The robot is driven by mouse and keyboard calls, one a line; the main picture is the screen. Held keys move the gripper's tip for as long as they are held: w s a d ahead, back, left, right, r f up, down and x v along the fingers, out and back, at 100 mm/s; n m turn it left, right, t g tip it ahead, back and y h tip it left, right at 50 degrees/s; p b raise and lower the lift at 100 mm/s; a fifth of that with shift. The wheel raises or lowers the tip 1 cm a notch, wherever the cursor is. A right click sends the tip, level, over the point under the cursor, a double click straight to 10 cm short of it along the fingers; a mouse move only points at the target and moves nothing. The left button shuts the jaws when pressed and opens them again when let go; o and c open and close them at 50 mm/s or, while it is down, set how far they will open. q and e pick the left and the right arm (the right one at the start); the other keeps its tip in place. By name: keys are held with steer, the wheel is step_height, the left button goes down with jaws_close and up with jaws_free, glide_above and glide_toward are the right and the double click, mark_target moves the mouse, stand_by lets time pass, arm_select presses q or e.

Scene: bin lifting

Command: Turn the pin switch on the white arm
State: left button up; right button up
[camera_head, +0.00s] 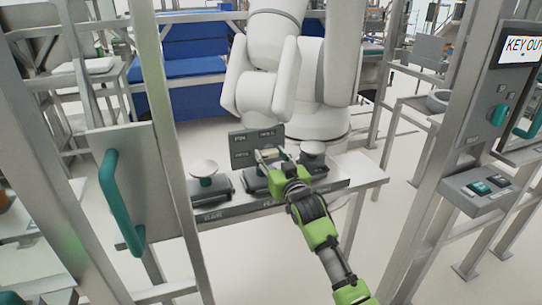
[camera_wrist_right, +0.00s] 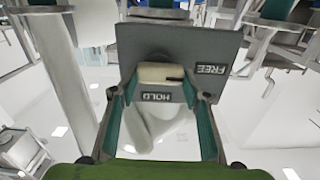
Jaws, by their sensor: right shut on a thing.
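The white arm (camera_head: 275,75) stands behind the table in the head view. A grey plate (camera_head: 243,150) in front of it carries the pin switch. In the right wrist view the switch is a cream knob (camera_wrist_right: 158,72) lying crosswise on the plate (camera_wrist_right: 140,38), with a dark mark at its right end. HOLD is printed below the knob and FREE to its right. My right gripper (camera_head: 271,154) reaches the plate. Its teal fingers (camera_wrist_right: 160,86) stand on both sides of the knob and are shut on it.
A narrow table (camera_head: 360,172) under the plate bears dark fixtures with pale round knobs (camera_head: 205,168). Metal posts stand left and right, with a teal-handled panel (camera_head: 135,185) at left. A button box (camera_head: 480,190) and a "KEY OUT" screen (camera_head: 522,45) are at right.

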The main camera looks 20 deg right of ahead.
steer(key=m+p, duration=0.2)
steer(key=m, duration=0.2)
steer(key=shift+d+r, duration=0.1)
steer(key=shift+r, duration=0.05)
steer(key=m+p, duration=0.2)
steer(key=m, duration=0.2)
steer(key=shift+d, duration=0.15)
steer(key=m+p, duration=0.1)
steer(key=m, duration=0.4)
steer(key=shift+d, duration=0.15)
steer(key=m, duration=0.3)
steer(key=m+p, duration=0.1)
steer(key=shift+d+f+m, duration=0.1)
steer(key=shift+f+m, duration=0.2)
steer(key=o, duration=1.1)
